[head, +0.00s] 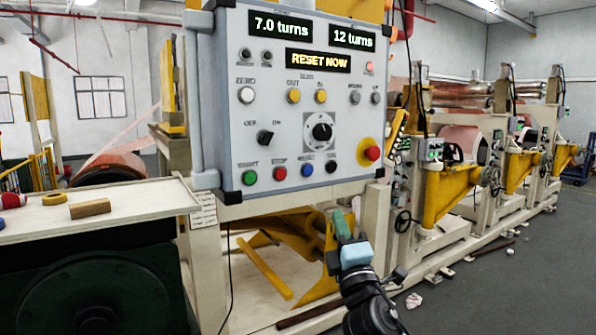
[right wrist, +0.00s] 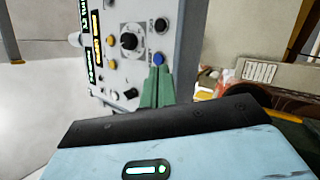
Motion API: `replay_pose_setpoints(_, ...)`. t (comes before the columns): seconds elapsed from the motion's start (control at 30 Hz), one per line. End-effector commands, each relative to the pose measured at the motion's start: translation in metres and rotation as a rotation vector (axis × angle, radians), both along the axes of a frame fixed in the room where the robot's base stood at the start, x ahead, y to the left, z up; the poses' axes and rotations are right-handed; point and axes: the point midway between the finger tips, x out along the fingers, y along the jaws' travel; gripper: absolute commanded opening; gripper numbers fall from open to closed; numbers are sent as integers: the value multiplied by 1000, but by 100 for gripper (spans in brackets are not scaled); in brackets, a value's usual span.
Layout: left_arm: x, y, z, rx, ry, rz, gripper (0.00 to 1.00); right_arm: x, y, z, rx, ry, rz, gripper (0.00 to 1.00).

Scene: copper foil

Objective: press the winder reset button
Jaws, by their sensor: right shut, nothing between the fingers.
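The grey winder control panel (head: 285,130) fills the upper middle of the head view. Its amber display (head: 318,61) reads RESET NOW. A blue button (head: 307,170) sits in the bottom row between a red button (head: 279,174) and a black one (head: 331,166); the small labels are blurred. My right gripper (head: 343,224) is shut and empty, below the panel's lower edge in the head view. In the right wrist view its green fingertips (right wrist: 157,72) overlap the panel edge just below the blue button (right wrist: 158,59); contact cannot be told. My left gripper is not in view.
A yellow-ringed red button (head: 370,151) stands out at the panel's lower right. Rolling machinery (head: 470,165) stands at right. Open floor (head: 540,260) lies in front of it.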

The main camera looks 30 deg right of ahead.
Motion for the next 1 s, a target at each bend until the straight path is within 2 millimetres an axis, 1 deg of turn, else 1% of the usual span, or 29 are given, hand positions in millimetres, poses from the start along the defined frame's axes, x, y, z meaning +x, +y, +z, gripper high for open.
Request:
replay_pose_setpoints(0.03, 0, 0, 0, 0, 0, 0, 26, -3, -3, 19, -31, -35, -27, 0)
replay_pose_setpoints(0.1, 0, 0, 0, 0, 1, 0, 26, -7, -6, 38, -66, -71, -62, 0)
replay_pose_setpoints(0.2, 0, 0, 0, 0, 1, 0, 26, -12, -8, 58, -100, -108, -100, 0)
replay_pose_setpoints(0.3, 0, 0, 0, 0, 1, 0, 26, -15, -10, 70, -121, -130, -123, 0)
replay_pose_setpoints(0.43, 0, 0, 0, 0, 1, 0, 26, -17, -11, 74, -130, -139, -134, 0)
replay_pose_setpoints(0.77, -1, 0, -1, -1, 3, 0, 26, -15, -11, 73, -128, -138, -132, 0)
replay_pose_setpoints(0.87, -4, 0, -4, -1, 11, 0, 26, -10, -10, 72, -128, -136, -131, 0)
replay_pose_setpoints(1.0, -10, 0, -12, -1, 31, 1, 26, 4, -9, 70, -128, -133, -131, 0)
